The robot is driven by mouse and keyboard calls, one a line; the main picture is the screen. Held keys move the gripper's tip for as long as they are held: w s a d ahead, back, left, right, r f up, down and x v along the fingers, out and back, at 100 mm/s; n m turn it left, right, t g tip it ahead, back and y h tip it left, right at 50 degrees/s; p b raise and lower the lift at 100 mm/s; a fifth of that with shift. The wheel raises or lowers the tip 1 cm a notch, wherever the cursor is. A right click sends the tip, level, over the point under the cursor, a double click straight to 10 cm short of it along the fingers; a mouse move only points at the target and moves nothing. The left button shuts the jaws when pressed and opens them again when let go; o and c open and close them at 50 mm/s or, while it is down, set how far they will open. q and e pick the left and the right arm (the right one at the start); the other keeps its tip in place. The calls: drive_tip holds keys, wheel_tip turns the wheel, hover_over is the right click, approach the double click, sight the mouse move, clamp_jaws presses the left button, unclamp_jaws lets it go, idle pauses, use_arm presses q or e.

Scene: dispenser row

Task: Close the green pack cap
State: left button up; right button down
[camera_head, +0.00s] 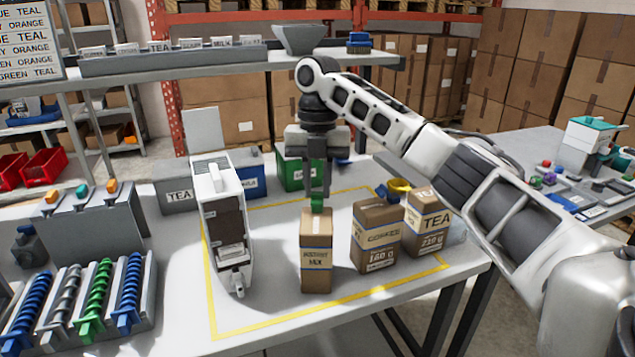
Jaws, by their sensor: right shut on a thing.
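A brown pack (316,262) with a label that seems to read "buckwheat mix" stands upright on the table inside the yellow outline. A green cap (317,204) is at its top. My right gripper (316,192) points straight down over this pack and is shut on the green cap. The fingertips hide part of the cap, so I cannot tell whether it touches the pack's top or sits just above it. My left gripper is not in view.
A coffee pack (376,236) and a tea pack (427,221) stand close on the right. A white dispenser (221,222) stands on the left. Coloured augers (97,300) lie in a rack at lower left. The table's front inside the outline is clear.

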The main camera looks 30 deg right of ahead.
drive_tip(key=c, duration=1.2)
unclamp_jaws()
drive_tip(key=shift+f, duration=0.1)
drive_tip(key=shift+c, duration=0.2)
wheel_tip(320, 180, up, 16)
drive_tip(key=w+d, duration=0.1)
drive_tip(key=shift+w+d, duration=0.15)
drive_tip(key=shift+w, duration=0.2)
